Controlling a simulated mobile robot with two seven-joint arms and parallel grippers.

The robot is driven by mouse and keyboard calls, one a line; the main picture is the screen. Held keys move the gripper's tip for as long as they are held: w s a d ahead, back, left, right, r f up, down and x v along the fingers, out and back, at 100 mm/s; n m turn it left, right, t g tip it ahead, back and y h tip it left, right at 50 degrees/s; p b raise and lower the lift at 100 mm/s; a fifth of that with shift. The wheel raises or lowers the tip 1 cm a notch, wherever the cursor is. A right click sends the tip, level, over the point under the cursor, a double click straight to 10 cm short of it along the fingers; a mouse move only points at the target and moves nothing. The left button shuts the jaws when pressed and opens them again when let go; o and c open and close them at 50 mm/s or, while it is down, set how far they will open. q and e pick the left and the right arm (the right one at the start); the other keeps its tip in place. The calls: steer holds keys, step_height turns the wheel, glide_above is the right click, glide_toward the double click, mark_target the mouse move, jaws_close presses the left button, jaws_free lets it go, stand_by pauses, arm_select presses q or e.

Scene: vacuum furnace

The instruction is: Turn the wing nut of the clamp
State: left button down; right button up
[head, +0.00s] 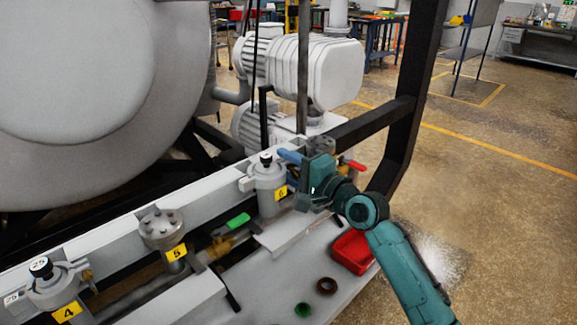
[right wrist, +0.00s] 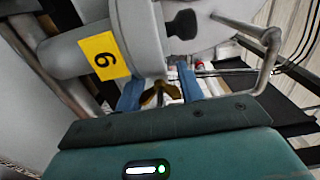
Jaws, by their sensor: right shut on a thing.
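The brass wing nut (right wrist: 158,94) shows in the right wrist view, beside the grey fitting labelled 6 (right wrist: 104,60). The blue fingers of my right gripper (right wrist: 160,86) stand on either side of it and are shut on it. In the head view the same fitting (head: 268,180) stands upright on the pale beam. My right gripper (head: 290,158) reaches it from the right, with a blue finger showing behind the fitting's top. The wing nut is mostly hidden there by the gripper and fitting. The clamp's body is hard to make out. My left gripper is not in view.
Fittings labelled 5 (head: 163,230) and 4 (head: 50,285) stand further left. A green-handled valve (head: 238,220) lies low between 5 and 6.

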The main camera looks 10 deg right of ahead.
steer(key=shift+c, duration=0.8)
steer(key=n, duration=0.4)
steer(key=o, duration=1)
steer(key=v, duration=1.3)
steer(key=shift+s, duration=0.1)
